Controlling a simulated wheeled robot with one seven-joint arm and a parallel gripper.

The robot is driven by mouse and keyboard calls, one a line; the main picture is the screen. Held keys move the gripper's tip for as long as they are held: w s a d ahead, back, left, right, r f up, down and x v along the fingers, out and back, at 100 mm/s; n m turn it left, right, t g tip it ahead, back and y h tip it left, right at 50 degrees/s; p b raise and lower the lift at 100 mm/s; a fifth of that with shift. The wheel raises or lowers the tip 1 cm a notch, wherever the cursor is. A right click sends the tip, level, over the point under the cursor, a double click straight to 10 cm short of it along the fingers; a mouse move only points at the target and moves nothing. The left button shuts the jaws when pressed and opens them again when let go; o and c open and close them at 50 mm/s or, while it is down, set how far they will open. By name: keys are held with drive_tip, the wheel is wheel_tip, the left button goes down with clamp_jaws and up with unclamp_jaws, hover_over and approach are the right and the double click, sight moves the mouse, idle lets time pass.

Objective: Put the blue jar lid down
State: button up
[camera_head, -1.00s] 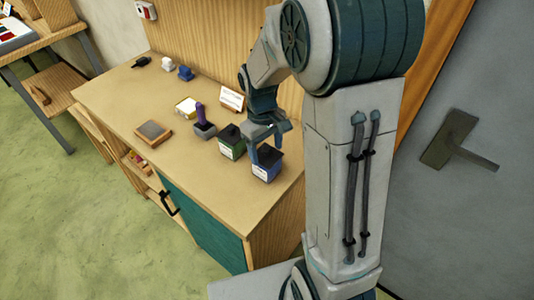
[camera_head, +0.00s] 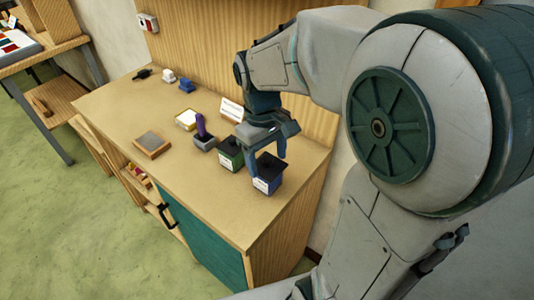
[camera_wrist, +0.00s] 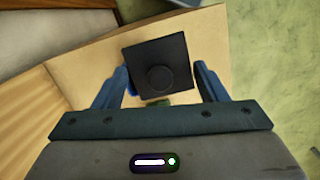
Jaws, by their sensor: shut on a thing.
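The blue jar (camera_head: 266,186) stands at the near right of the bench top, with a white label on its front. Its lid, a black square with a round knob, is between the fingers in the wrist view (camera_wrist: 160,67). In the head view the dark lid (camera_head: 270,165) is at the jar's mouth. I cannot tell whether it rests fully on the rim. My gripper (camera_wrist: 161,75) is shut on the lid and points down over the jar. A little blue shows past the lid's left edge in the wrist view.
A green jar (camera_head: 229,153) stands close to the blue jar's left.

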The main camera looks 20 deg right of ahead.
sight(258, 160)
drive_tip(key=s+a+r, duration=0.1)
drive_tip(key=s+r, duration=0.2)
drive_tip(key=s, duration=0.2)
drive_tip(key=w+f+b, duration=0.6)
drive_tip(key=f, duration=0.1)
drive_tip(key=shift+w+a, duration=0.1)
drive_tip(key=shift+w, duration=0.15)
drive_tip(key=shift+w+a+f, duration=0.15)
drive_tip(key=shift+w+f, duration=0.05)
drive_tip(key=shift+w, duration=0.05)
drive_tip(key=a+f, duration=0.2)
drive_tip(key=a, duration=0.1)
drive_tip(key=w+a+f, duration=0.1)
drive_tip(key=a+f, duration=0.1)
drive_tip(key=a, duration=0.2)
drive_tip(key=w+a+f+p, duration=0.1)
drive_tip(key=a+f, duration=0.1)
drive_tip(key=a, duration=0.2)
drive_tip(key=shift+w+f, duration=0.2)
drive_tip(key=shift+f, duration=2.15)
drive_tip(key=shift+f, duration=0.1)
drive_tip(key=o, duration=1)
